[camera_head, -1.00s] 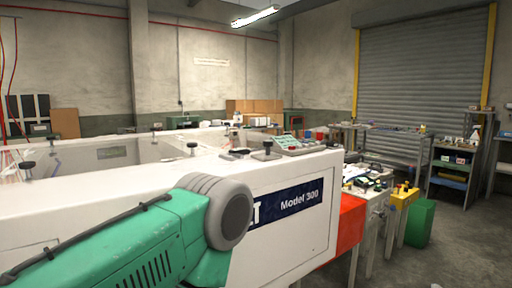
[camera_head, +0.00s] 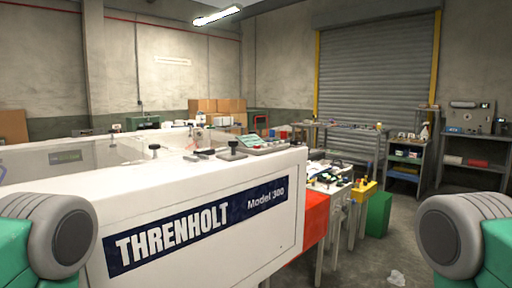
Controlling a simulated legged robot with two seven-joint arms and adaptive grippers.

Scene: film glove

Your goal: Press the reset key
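A large white machine (camera_head: 205,180) labelled "THRENHOLT Model 300" (camera_head: 195,228) fills the left and middle of the head view. On its top, near the far right end, sits a small panel with a greenish face (camera_head: 250,141), with black knobs beside it. The panel's keys are too small to tell apart, so I cannot pick out the reset key. Green and grey parts of my two arms show at the lower left and lower right edges. Neither gripper is in view.
Right of the machine are a red block (camera_head: 314,217), a cluttered bench (camera_head: 330,181), a yellow box (camera_head: 364,191) and a green bin (camera_head: 378,214). Shelves (camera_head: 405,160) stand by the roller shutter (camera_head: 375,90). Floor at the lower right is clear except for a pale scrap (camera_head: 397,277).

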